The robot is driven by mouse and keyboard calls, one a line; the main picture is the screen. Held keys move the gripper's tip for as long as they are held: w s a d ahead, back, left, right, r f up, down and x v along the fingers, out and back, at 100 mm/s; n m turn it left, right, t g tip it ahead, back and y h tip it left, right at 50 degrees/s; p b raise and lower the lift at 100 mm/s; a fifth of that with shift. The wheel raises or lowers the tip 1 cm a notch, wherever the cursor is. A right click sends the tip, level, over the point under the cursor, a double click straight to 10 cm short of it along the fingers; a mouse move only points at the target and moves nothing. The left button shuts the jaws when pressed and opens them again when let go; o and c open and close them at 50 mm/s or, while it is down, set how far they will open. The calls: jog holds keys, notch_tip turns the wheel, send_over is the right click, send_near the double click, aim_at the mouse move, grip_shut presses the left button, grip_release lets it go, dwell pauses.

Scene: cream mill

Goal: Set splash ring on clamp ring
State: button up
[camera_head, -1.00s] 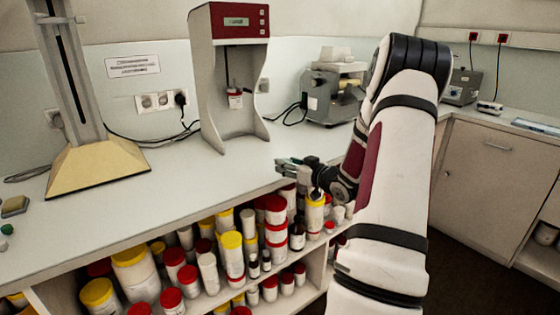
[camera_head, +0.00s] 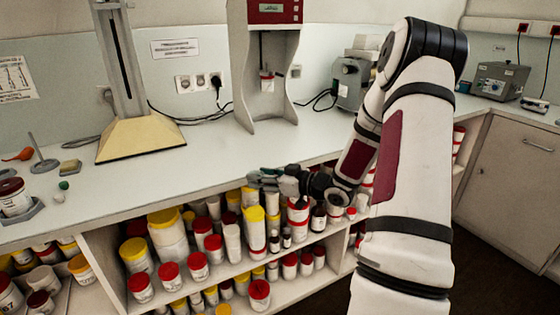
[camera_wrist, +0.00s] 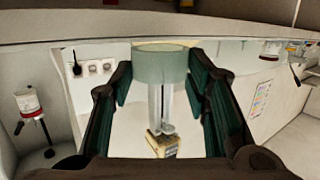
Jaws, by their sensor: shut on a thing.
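My gripper (camera_head: 264,180) is low over the front edge of the bench, in front of the open shelves. In the wrist view, my gripper (camera_wrist: 161,76) has its two dark green-padded fingers on either side of a pale green, translucent ring (camera_wrist: 160,62), which I take for the splash ring. The ring looks upright between the fingertips. In the head view the ring is too small to make out clearly. I cannot tell any clamp ring for sure in these frames.
A tan-based column stand (camera_head: 140,138) and a red-panelled machine (camera_head: 270,12) stand on the bench (camera_head: 215,160). A red-lidded jar (camera_head: 14,198) sits on a grey base at the left. Shelves below hold several jars. The bench front between stand and machine is clear.

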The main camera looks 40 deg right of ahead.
jog(key=s+a+n+g+y, duration=0.2)
jog(key=a+n+g+y, duration=0.1)
jog(key=a, duration=0.9)
jog(key=s+a+n+g+y, duration=0.2)
jog(key=s+a+n+y, duration=0.1)
jog(key=a, duration=0.9)
jog(key=n+y, duration=0.1)
jog(key=y, duration=0.1)
jog(key=shift+a+f+g+y, duration=0.3)
jog(key=shift+a+g+y, duration=0.1)
